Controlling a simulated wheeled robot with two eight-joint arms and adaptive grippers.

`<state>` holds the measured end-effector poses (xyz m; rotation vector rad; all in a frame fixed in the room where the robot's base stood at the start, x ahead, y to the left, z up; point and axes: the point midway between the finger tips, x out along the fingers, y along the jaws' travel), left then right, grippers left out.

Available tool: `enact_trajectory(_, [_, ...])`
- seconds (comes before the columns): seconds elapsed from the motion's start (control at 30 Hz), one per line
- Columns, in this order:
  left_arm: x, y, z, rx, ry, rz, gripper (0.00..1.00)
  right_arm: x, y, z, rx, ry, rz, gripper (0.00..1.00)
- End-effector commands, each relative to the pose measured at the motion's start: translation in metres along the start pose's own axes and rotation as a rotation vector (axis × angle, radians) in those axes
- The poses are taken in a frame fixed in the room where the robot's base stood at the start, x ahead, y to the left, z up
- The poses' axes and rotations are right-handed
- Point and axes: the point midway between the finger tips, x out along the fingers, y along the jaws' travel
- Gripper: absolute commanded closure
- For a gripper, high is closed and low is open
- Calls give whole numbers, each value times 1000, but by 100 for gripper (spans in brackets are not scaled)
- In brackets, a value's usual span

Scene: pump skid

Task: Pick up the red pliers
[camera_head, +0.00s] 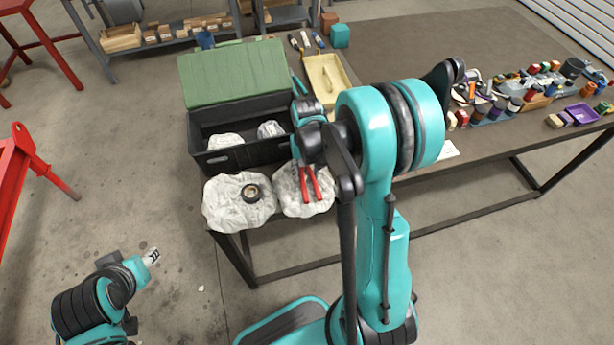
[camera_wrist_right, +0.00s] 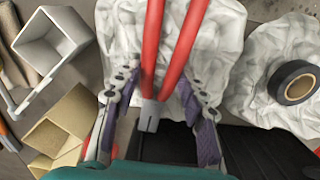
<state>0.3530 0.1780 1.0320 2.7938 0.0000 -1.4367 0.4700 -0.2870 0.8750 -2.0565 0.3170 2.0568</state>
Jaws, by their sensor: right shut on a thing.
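The red pliers show as two red handles (camera_head: 310,185) over the right-hand crumpled white bundle (camera_head: 287,204) at the table's near edge. In the right wrist view, the red handles (camera_wrist_right: 168,45) run up from a grey joint between the fingers. My right gripper (camera_wrist_right: 158,80) is shut on the pliers, one finger on each side; the head view shows it only partly, behind the arm. I cannot tell whether the pliers touch the bundle. My left gripper (camera_head: 150,257) is low over the floor at bottom left, its fingers unclear.
A black toolbox (camera_head: 229,159) with an open green lid (camera_head: 234,73) stands behind the bundles. A dark tape roll (camera_head: 252,192) lies on the left bundle (camera_head: 220,202). A cream tray (camera_head: 348,92) is behind the gripper. Several small items crowd the table's right side.

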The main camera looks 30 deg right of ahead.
Motion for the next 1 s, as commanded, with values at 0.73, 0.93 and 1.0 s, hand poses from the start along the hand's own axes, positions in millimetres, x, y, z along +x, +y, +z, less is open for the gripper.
enact_trajectory(0.73, [-24,0,-17,0,0,0,60,-63,31,15,6,0,0,82])
enact_trajectory(0.93, [-33,0,-23,0,0,0,60,-86,65,31,5,0,0,82])
enact_trajectory(1.0, [-35,0,-25,0,0,0,60,-92,75,36,4,0,0,82])
